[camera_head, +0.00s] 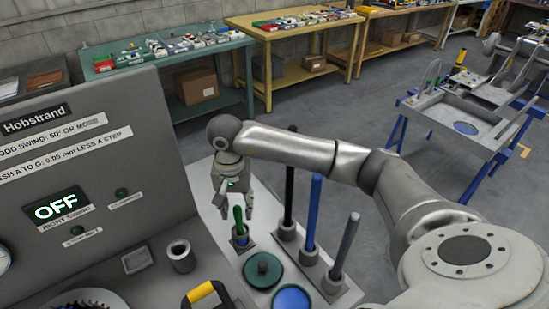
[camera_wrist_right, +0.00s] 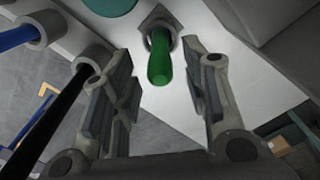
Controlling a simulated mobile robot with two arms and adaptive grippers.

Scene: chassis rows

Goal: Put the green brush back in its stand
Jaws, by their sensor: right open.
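The green brush (camera_head: 238,217) stands in a small grey stand (camera_head: 246,246) on the pale bench, its handle pointing up. In the right wrist view the green handle (camera_wrist_right: 160,58) rises from the stand's collar (camera_wrist_right: 151,24); the brush's lower end is hidden. My right gripper (camera_head: 236,209) is just above the stand, pointing down. In the wrist view its fingers (camera_wrist_right: 165,78) are spread, one on each side of the handle, with a gap on both sides. My left gripper is out of view.
Black (camera_head: 289,190), blue (camera_head: 313,212) and grey (camera_head: 346,245) rods stand in holders to the right. A dark green disc (camera_head: 262,270) and a blue disc (camera_head: 291,299) lie in front. A grey panel (camera_head: 100,165) and an empty cup (camera_head: 181,256) are at left.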

